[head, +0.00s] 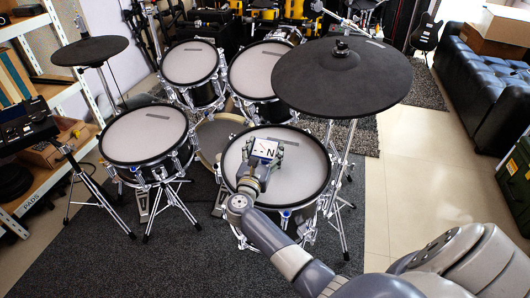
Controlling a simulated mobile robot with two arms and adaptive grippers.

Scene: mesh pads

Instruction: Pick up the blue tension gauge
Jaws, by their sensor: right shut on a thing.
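The tension gauge (266,147) is a small block with a white dial face and bluish edges. It is over the white mesh head of the front drum pad (305,178). My right gripper (263,153) reaches in from the lower right and is shut on the gauge, with its fingers along the gauge's sides. I cannot tell whether the gauge touches the mesh or is held just above it. My left gripper is not in view.
A large black cymbal pad (318,92) hangs behind and to the right of the front pad. Another drum pad (128,135) stands left, with two more behind. A smaller cymbal (88,51) and a shelf (55,95) are at left. Bare floor (415,170) lies right.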

